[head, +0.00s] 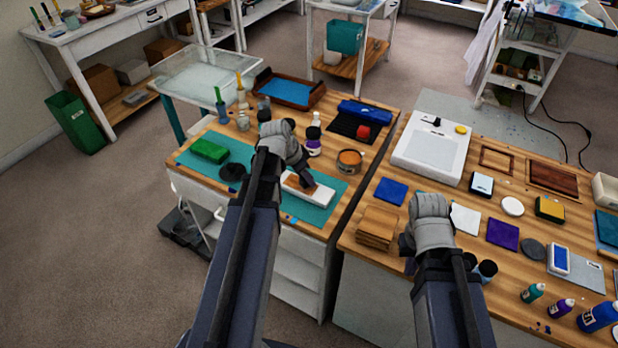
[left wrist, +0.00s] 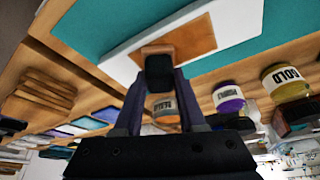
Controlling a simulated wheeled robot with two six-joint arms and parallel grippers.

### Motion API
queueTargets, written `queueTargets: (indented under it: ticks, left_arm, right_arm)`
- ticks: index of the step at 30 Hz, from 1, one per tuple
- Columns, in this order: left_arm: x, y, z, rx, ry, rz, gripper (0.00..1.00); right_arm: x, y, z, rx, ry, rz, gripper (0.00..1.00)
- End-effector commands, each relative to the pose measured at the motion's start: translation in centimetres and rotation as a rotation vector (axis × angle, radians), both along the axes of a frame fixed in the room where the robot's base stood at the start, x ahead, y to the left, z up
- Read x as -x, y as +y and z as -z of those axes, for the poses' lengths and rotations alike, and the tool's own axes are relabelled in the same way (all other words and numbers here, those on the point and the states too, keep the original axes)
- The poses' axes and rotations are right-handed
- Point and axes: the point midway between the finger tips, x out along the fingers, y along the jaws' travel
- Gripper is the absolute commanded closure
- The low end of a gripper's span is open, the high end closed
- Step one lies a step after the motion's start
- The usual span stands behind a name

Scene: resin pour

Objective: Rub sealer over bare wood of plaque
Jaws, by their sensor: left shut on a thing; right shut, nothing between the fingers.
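The plaque (head: 319,194) lies on the teal mat (head: 328,215), a white board with a patch of bare brown wood (left wrist: 192,40). My left gripper (head: 305,182) is over the plaque. In the left wrist view its fingers are shut on a small dark pad (left wrist: 158,70) with a tan face, at the edge of the brown patch; I cannot tell whether it touches. The open sealer tin (head: 350,162) stands behind the plaque, and its label shows in the left wrist view (left wrist: 165,108). My right gripper (head: 409,262) is shut and empty by the right table's front edge.
A green sponge (head: 209,150) and a black disc (head: 232,171) lie left on the mat. A purple jar (head: 313,143) stands behind the plaque. A stack of wooden boards (head: 377,228) sits across the gap between tables, left of my right gripper.

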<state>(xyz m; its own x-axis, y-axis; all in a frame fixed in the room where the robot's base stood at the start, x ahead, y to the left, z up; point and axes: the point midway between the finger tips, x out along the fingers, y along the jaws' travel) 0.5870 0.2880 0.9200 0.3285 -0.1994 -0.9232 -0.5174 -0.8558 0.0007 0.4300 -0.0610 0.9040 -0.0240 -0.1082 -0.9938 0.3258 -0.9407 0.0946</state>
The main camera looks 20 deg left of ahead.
Motion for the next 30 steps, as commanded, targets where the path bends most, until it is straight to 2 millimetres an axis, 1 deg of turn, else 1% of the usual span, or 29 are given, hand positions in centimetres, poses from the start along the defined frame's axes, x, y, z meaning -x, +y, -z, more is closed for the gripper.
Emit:
queueTargets:
  ticks: [15,23,30]
  left_arm:
    - [-0.5,3.7,-0.2,-0.003,0.001,-0.003,1.0]
    - [-0.4,4.0,-0.2,-0.002,0.0,-0.002,1.0]
    - [-0.7,5.5,0.0,-0.001,0.0,-0.003,1.0]
  right_arm:
    - [0.0,0.0,-0.2,0.0,0.0,0.0,1.0]
    - [0.0,0.0,-0.2,0.0,0.0,0.0,1.0]
    - [0.0,0.0,-0.1,0.0,0.0,0.0,1.0]
